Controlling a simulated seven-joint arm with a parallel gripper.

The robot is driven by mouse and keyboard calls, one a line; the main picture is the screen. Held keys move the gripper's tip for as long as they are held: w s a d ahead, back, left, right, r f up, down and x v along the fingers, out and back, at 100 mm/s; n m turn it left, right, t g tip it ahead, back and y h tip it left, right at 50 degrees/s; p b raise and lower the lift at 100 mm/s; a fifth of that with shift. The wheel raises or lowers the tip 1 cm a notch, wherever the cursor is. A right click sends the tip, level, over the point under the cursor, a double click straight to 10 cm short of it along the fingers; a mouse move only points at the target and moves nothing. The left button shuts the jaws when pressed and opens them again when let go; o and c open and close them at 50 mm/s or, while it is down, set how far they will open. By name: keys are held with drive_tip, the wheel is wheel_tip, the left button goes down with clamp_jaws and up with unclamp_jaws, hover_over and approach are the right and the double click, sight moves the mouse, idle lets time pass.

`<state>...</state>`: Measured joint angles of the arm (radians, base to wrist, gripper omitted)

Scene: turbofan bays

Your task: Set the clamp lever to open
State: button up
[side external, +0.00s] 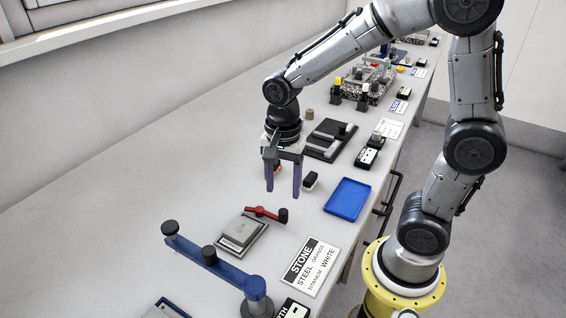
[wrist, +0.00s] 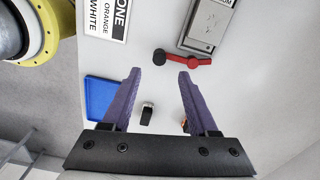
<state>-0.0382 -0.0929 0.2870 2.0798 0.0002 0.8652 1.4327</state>
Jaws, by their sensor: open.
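The red lever (side external: 264,213), which I take as the clamp lever, lies low beside a grey block on a plate (side external: 240,233). It has a black knob (side external: 283,215) at its right end. In the wrist view the lever (wrist: 184,59) points left from the plate's edge (wrist: 192,45), with the knob (wrist: 159,57) at its left end. My gripper (side external: 282,193) points down above the table, behind and above the knob. Its purple fingers are apart with nothing between them. In the wrist view the fingertips (wrist: 160,72) appear on either side of the knob, and do not touch it.
A blue bar with black knobs (side external: 210,257) stands at the front. A blue tray (side external: 348,198) and a label card (side external: 308,266) lie to the right. A small black-and-white piece (side external: 311,181) sits near the fingers. Dark fixtures (side external: 330,139) stand behind. The table's left side is clear.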

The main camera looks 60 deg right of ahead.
wheel_tip(320, 180, up, 6)
drive_tip(key=shift+r, duration=0.25)
drive_tip(key=s+r+n+t, duration=0.1)
drive_tip(key=s+n+t, duration=0.1)
drive_tip(key=s+n, duration=0.4)
drive_tip(key=s+d+r+n+t, duration=0.1)
drive_tip(key=s+r+n+t, duration=0.1)
drive_tip(key=s+n, duration=0.4)
drive_tip(key=shift+s+r+n+t, duration=0.15)
drive_tip(key=shift+n+t, duration=0.65)
drive_tip(key=shift+n, duration=1.2)
idle(4.3)
